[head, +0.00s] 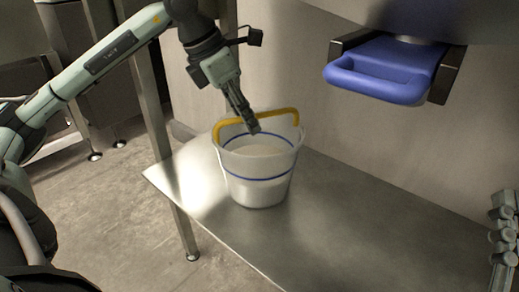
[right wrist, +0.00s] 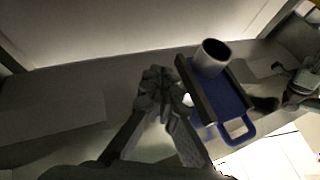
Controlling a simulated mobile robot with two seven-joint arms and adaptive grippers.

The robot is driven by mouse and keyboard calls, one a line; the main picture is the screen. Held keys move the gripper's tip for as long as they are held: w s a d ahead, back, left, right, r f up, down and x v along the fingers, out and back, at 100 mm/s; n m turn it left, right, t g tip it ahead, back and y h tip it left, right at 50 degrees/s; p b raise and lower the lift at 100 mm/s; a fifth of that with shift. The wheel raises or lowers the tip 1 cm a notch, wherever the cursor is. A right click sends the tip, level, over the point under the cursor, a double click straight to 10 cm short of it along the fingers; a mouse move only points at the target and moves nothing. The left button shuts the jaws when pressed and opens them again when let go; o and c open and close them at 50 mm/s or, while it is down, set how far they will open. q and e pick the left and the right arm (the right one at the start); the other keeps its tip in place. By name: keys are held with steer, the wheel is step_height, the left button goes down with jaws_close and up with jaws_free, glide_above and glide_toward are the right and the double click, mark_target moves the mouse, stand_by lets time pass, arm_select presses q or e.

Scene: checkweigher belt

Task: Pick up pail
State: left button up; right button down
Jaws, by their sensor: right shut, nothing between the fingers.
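The pail (head: 258,190) is a translucent white bucket with blue bands and pale contents. It stands upright on the metal table in the head view. Its yellow handle (head: 230,123) arches over the opening. My left gripper (head: 255,131) points down over the pail's mouth, its fingers crossing the handle. The fingers look close together, seen nearly edge-on, so I cannot tell whether they grip the handle. My right gripper (right wrist: 160,76) is shut and empty in the right wrist view, away from the pail, which that view does not show.
The metal table (head: 360,215) is bare to the right of the pail. A blue handled tray (head: 385,70) in a dark holder juts out above it at upper right. The right wrist view shows a blue handled piece (right wrist: 232,105) with a grey cup (right wrist: 211,57) above it.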

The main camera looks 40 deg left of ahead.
arm_select(q)
steer(key=shift+w+d, duration=0.35)
steer(key=shift+w, duration=0.5)
steer(key=shift+w+d+r, duration=0.1)
steer(key=shift+w+d, duration=0.2)
steer(key=shift+w, duration=0.1)
steer(key=x, duration=0.5)
jaws_close()
arm_select(e)
steer(key=shift+f, duration=0.1)
arm_select(q)
steer(key=shift+w, duration=0.1)
